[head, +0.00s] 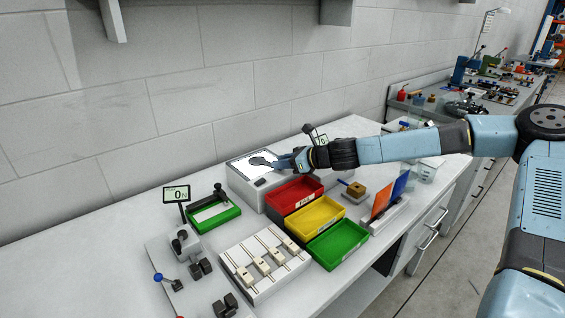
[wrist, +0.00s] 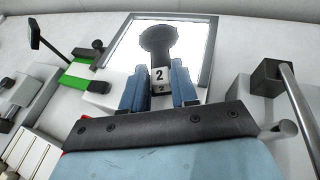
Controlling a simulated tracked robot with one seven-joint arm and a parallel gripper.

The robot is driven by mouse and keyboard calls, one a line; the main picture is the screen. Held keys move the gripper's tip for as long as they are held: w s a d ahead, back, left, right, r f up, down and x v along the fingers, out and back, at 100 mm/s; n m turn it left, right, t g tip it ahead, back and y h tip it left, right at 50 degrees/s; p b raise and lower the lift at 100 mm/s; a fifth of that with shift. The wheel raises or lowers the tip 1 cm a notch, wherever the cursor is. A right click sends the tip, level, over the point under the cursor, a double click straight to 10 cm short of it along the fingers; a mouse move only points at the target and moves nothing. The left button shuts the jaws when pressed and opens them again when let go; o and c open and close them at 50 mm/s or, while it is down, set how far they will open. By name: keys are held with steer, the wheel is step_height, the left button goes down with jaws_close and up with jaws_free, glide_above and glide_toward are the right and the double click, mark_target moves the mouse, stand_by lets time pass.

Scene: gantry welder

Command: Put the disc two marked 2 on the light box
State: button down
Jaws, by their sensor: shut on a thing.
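The disc two (wrist: 158,40) is a dark round disc on a stem, with a white tag reading 2 at its near end. My gripper (wrist: 161,88) is shut on that tagged end, its blue fingers on either side. The light box (wrist: 197,45) has a bright white panel with a grey frame, and the disc shows dark against it. In the head view the disc (head: 258,161) is over the right part of the light box (head: 240,187), with my gripper (head: 284,163) at the box's right side. I cannot tell whether the disc touches the panel.
Red (head: 293,195), yellow (head: 314,218) and green (head: 338,244) bins stand in front of the light box. A green-based device (head: 214,214) and a small display reading 0 N (head: 176,194) stand to the left. A white slotted rack (head: 265,263) is nearer.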

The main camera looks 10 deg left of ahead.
steer(key=shift+f, duration=0.45)
steer(key=c, duration=0.8)
jaws_free()
steer(key=v, duration=1.4)
steer(key=shift+a, duration=0.1)
